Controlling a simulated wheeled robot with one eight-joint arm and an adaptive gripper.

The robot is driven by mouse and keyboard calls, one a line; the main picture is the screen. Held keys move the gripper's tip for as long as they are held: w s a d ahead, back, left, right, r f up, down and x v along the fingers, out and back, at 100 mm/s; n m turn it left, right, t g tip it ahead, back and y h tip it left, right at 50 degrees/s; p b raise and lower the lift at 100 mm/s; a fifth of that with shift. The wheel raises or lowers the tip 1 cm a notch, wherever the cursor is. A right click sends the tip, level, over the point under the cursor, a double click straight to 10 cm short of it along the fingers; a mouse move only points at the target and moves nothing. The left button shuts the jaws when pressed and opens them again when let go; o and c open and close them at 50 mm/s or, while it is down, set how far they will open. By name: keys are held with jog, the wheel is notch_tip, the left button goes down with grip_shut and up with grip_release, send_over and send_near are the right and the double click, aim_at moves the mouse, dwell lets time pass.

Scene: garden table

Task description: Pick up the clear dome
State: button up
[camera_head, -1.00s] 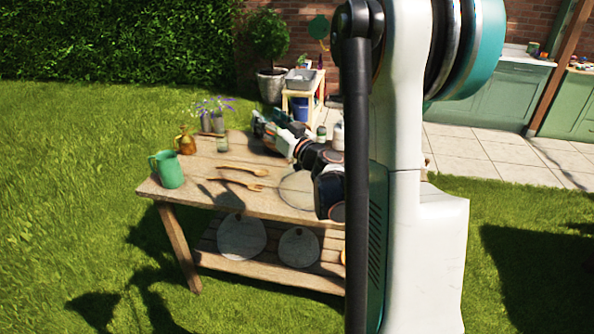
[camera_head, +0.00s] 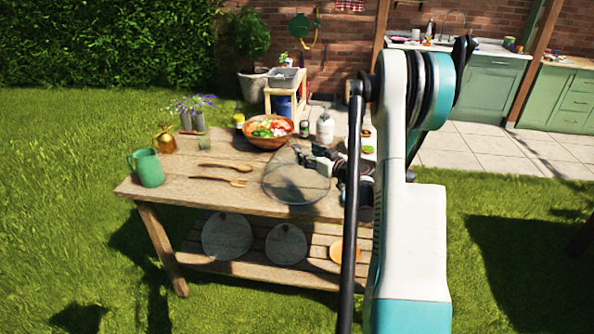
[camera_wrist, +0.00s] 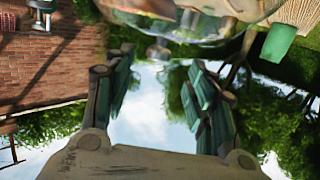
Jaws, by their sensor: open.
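The clear dome (camera_head: 290,186) stands near the front right of the wooden table (camera_head: 215,195). It is see-through, with a thin rim. My gripper (camera_head: 305,152) is at the dome's upper right in the head view, partly overlapping it. The wrist view is upside down and shows the dome (camera_wrist: 180,28) along the top, with a small knob-like part pointing to the space between the fingers. My gripper (camera_wrist: 160,82) has its fingers spread, with nothing between them. Whether a finger touches the dome cannot be told.
A salad bowl (camera_head: 268,130), a white bottle (camera_head: 325,127) and a small jar (camera_head: 304,129) stand behind the dome. Wooden cutlery (camera_head: 220,181) lies to its left. A green jug (camera_head: 148,168) stands at the left edge, near a golden can (camera_head: 165,142).

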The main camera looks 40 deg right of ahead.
aim_at(299, 148)
jog(key=w, duration=0.1)
jog(key=w+b, duration=0.1)
jog(key=w, duration=0.1)
jog(key=w+f+b, duration=0.1)
jog(key=w, duration=0.1)
jog(key=shift+w+d+f, duration=0.1)
jog(key=shift+w+d, duration=0.1)
jog(key=shift+d, duration=0.1)
jog(key=shift+w, duration=0.5)
grip_shut()
